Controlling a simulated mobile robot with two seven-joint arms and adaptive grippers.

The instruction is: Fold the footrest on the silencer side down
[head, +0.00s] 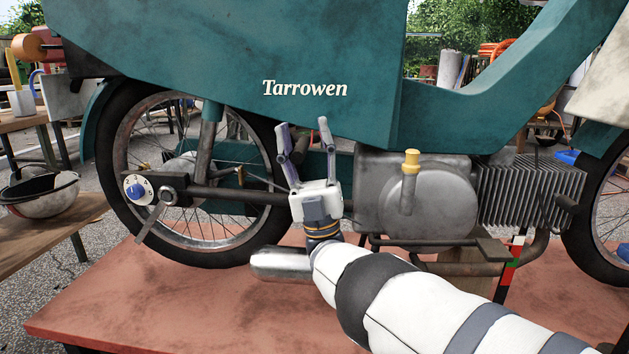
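The silencer (283,264) is a shiny metal tube low beside the rear wheel, partly hidden by my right arm. My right gripper (303,128) points up in front of the motorcycle's frame between the rear wheel and the engine. I cannot tell for sure which part is the footrest. A grey upright post with a yellow top (410,180) stands against the engine casing (445,205). A dark bar with a flat block (490,248) lies low below the engine. My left gripper is out of view.
The green motorcycle, marked Tarrowen (305,89), stands on a reddish platform (150,300). The rear wheel (120,215) is left of my gripper, and engine fins (525,190) are to the right. A side bench (60,232) with a bowl (40,193) stands at left.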

